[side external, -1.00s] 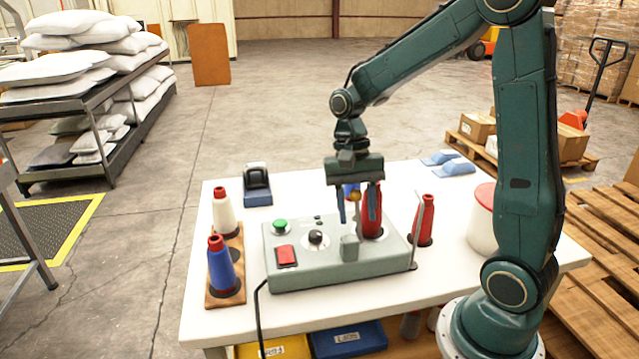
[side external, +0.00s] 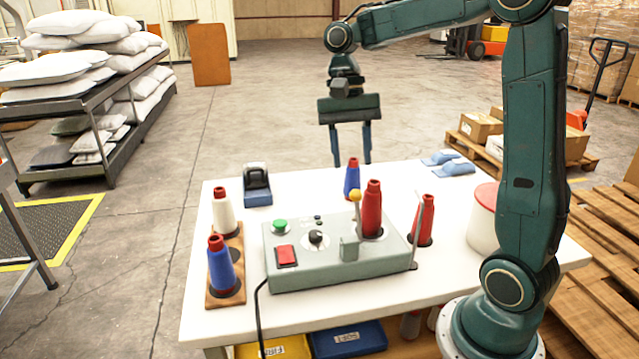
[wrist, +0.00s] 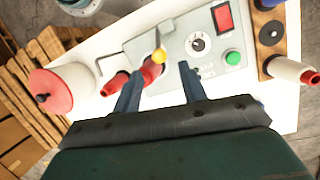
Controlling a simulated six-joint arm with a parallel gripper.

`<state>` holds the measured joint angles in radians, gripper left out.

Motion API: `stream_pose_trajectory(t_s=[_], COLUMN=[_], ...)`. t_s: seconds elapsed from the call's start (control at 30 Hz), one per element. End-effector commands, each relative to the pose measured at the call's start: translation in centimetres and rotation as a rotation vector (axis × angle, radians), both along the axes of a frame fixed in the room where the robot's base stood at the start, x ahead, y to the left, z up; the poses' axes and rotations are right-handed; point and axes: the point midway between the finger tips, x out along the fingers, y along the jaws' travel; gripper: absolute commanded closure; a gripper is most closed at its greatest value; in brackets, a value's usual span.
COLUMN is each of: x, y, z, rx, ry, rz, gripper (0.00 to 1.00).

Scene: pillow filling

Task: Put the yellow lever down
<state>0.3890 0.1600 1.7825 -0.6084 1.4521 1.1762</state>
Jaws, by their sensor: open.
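The yellow lever (side external: 355,196) stands up from the grey control box (side external: 300,270), its round yellow knob at the top. It also shows in the wrist view (wrist: 158,56), between and beyond the fingertips. My gripper (side external: 352,162) is open and empty, raised above the back edge of the table and clear of the lever. In the wrist view my gripper's fingers (wrist: 160,72) are spread apart with nothing between them.
A red cone spool (side external: 372,208) stands on the box just right of the lever. Another red spool (side external: 424,218) and a thin upright rod are further right. A blue spool (side external: 352,178) stands behind. A wooden rack (side external: 222,298) holds white and blue spools at left.

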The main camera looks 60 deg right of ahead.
Motion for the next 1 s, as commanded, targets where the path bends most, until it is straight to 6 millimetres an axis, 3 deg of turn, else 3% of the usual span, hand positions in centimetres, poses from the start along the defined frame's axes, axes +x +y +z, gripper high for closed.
stream_pose_trajectory(t_s=[0.33, 0.83, 0.87, 1.0], x=[0.2, 0.3, 0.3, 0.2], y=[-0.3, -0.4, -0.4, -0.4], z=[1.2, 1.6, 1.6, 1.6], rx=[-0.004, -0.007, -0.007, -0.004], ry=[0.000, 0.000, 0.000, -0.003], rz=[0.000, 0.002, 0.002, 0.011], gripper=[0.58, 0.58, 0.60, 0.88])
